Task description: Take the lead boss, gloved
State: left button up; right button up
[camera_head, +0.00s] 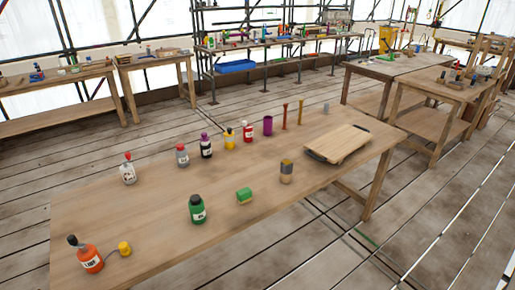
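Neither of my grippers shows in the head view. I cannot pick out a lead boss or gloves for certain at this size. A small grey piece (326,107) stands at the back right of the near wooden table (150,218). A dark-and-tan block (286,171) stands near the table's front right. A green block with a yellowish underside (244,195) lies to its left.
Several bottles stand on the near table, including a green one (197,209) and an orange one (86,254). A purple cylinder (268,125) stands behind. A wooden board (338,144) lies at right. Other benches (408,68) stand beyond; plank floor lies between.

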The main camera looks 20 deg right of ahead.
aim_at(285, 168)
jog(key=i+j, duration=0.2)
jog(key=i, duration=0.2)
jog(key=i+j+z, duration=0.1)
jog(key=i, duration=0.3)
jog(key=j, duration=0.1)
